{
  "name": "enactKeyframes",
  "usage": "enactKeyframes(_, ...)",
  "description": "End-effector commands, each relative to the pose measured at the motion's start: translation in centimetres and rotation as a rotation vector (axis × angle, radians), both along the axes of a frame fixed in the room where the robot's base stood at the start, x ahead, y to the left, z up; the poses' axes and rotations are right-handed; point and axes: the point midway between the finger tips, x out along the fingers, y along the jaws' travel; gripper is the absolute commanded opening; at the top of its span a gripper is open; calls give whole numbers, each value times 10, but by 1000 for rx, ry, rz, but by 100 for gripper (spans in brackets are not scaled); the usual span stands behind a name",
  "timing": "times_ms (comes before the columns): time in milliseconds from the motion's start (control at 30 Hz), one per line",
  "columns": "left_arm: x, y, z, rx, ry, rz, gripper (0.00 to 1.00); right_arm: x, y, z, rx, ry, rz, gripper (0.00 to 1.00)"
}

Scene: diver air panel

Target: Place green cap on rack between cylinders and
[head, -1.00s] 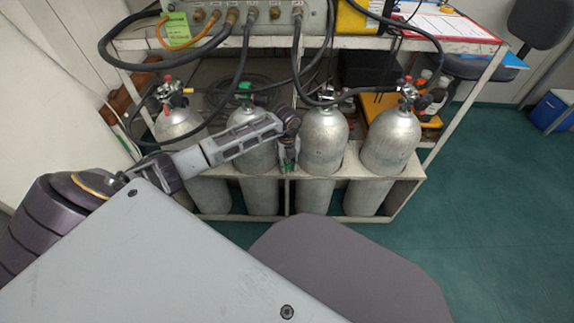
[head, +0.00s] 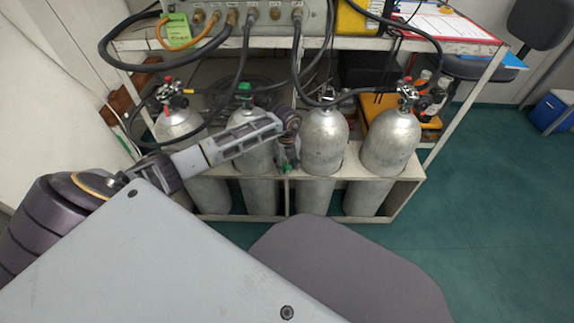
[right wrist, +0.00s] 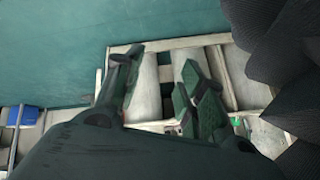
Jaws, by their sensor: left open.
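A small green cap (head: 287,168) shows on the rack (head: 330,214), between the second and third cylinders from the left. My left gripper (head: 287,160) is open just above and around it; the fingers partly hide it, and I cannot tell if they touch it. The cylinders are grey: the second (head: 255,160) has a green valve top (head: 244,89), and the third (head: 324,140) stands right of the gripper. My right gripper (right wrist: 162,62) shows in the right wrist view, its fingers apart with nothing visible between them.
The first cylinder (head: 178,122) and the fourth (head: 391,142) have red valve knobs. Black hoses hang from the panel (head: 270,14) on the bench above and cross over the cylinders. The green floor (head: 490,210) at the right is clear. A blue bin (head: 552,112) stands far right.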

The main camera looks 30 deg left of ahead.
Motion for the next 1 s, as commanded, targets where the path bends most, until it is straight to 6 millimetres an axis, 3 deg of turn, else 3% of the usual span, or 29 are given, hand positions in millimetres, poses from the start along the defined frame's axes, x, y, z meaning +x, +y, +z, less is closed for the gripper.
enactKeyframes(533, 1, 1, 66, 1, -2, 0, 49, -5, -4, 25, -34, 40, -2, 40)
enactKeyframes(800, 1, 0, 102, 0, -1, 0, 49, -4, -9, 53, -76, 72, 25, 40)
enactKeyframes(1000, 0, 0, 115, 1, -1, 1, 49, -5, -11, 61, -93, 88, 33, 40)
